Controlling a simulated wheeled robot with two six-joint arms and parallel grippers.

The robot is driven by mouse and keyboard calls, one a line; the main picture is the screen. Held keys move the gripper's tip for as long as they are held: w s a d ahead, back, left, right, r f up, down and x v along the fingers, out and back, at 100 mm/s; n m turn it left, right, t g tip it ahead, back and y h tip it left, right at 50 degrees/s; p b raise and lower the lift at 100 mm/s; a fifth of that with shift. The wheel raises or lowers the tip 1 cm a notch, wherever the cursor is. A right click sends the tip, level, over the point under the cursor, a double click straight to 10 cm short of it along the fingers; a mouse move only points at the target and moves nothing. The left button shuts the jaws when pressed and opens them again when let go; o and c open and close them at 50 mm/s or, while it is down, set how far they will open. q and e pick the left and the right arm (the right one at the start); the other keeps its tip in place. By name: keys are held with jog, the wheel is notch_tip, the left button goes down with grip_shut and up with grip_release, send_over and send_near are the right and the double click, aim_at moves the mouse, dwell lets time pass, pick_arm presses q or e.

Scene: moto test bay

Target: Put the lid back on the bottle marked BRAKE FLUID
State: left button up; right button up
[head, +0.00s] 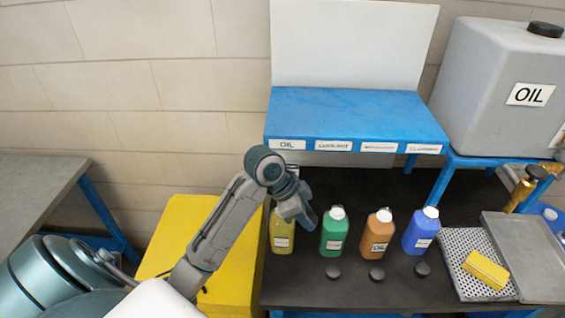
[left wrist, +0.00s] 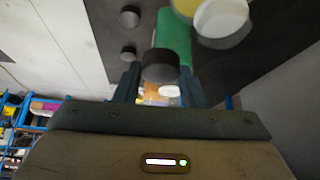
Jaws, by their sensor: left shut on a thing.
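My left gripper (head: 305,218) is in front of the yellow bottle (head: 283,240), left of the green bottle (head: 333,235). In the left wrist view the left gripper (left wrist: 160,85) is shut on a black lid (left wrist: 162,66). The yellow bottle's white top (left wrist: 222,20) and the green bottle (left wrist: 172,35) show beyond it. The orange bottle (head: 377,232) is labelled OIL. A blue bottle (head: 421,230) stands at the row's right. All have white tops where visible; my gripper partly hides the yellow one. The other labels are too small to read, so I cannot tell which says BRAKE FLUID.
Three black lids lie on the dark bench in front of the bottles (head: 333,272) (head: 377,274) (head: 422,269). A blue shelf (head: 355,112) stands behind. A perforated tray (head: 455,252) with a yellow sponge (head: 486,269) is at right. A grey OIL tank (head: 490,80) stands back right.

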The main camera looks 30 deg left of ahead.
pick_arm(q)
jog(key=a+r+m+p, duration=0.1)
jog(key=a+r, duration=0.1)
jog(key=a+r+m+g+p, duration=0.1)
jog(key=a+r+m, duration=0.1)
jog(key=r, duration=0.1)
jog(key=a+r+m+g+h+p, duration=0.1)
jog(key=a+r, duration=0.2)
jog(key=shift+s+m, duration=0.1)
jog(key=shift+m, duration=0.3)
pick_arm(e)
notch_tip(320, 180, up, 5)
pick_arm(q)
jog(key=shift+s+a+r, duration=0.1)
jog(key=shift+a+r, duration=0.05)
jog(key=shift+a, duration=0.15)
notch_tip(320, 180, down, 4)
jog(key=b, duration=0.4)
jog(key=shift+f+b, duration=0.35)
jog(key=shift+f, duration=0.55)
pick_arm(e)
jog(key=shift+w+d+f, duration=0.1)
jog(key=shift+d+f, duration=0.05)
jog(key=shift+f, duration=1.15)
jog(key=shift+d+f, duration=0.1)
jog(key=shift+f, duration=1.2)
